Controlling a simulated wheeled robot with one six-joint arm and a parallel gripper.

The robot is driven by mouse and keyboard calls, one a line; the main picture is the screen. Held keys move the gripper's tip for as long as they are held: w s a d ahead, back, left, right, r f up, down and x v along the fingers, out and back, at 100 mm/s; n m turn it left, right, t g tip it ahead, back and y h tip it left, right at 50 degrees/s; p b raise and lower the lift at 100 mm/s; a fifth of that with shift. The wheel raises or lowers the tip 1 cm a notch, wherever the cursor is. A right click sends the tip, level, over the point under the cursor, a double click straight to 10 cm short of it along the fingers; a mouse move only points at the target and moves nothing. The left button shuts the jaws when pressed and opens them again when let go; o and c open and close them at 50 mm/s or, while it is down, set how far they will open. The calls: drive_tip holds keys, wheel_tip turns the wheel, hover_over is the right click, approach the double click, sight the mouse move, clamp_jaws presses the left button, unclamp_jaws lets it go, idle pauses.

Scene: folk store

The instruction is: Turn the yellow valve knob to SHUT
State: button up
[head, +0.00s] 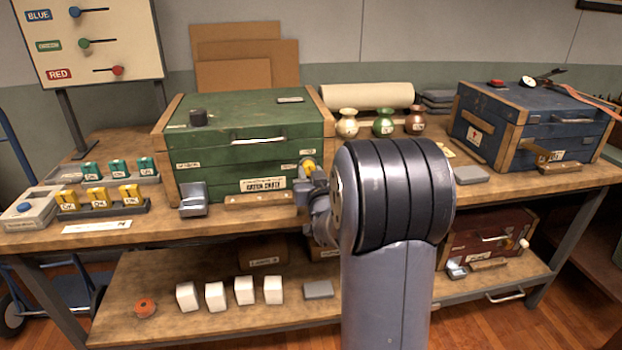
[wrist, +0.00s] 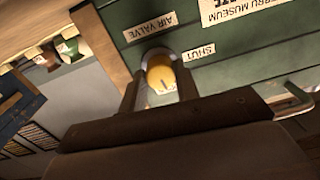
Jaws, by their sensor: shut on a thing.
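The yellow valve knob (wrist: 160,73) is on the front of the green crate (wrist: 225,55) in the wrist view, which shows the crate upside down. The knob also shows in the head view (head: 309,165), at the right end of the crate's front. My gripper (wrist: 158,80) is shut on the knob, one finger on each side of it. A small mark shows near the knob's lower edge in the wrist view. The SHUT label (wrist: 201,51) is right of the knob there, and the AIR VALVE label (wrist: 156,26) is above it. My arm covers part of the area right of the knob in the head view.
The green crate stands on a wooden workbench (head: 120,225). A metal handle (wrist: 290,101) sticks out near the gripper in the wrist view. Several small vases (head: 383,122) and a blue chest (head: 530,120) stand right of the crate. Fuse-like blocks (head: 97,197) stand at left.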

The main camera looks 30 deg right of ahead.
drive_tip(key=n+b, duration=0.4)
drive_tip(key=b, duration=0.1)
drive_tip(key=shift+f, duration=0.3)
drive_tip(key=n+b, duration=0.5)
drive_tip(key=b, duration=0.1)
drive_tip(key=shift+n, duration=0.3)
drive_tip(key=n+b, duration=0.4)
drive_tip(key=b, duration=0.1)
drive_tip(key=shift+r, duration=0.15)
drive_tip(key=shift+r+n+h+b, duration=0.15)
drive_tip(key=shift+n+h+b, duration=0.15)
drive_tip(key=shift+n+b, duration=0.8)
drive_tip(key=shift+r+n, duration=0.1)
drive_tip(key=shift+n, duration=0.3)
drive_tip(key=o, duration=1)
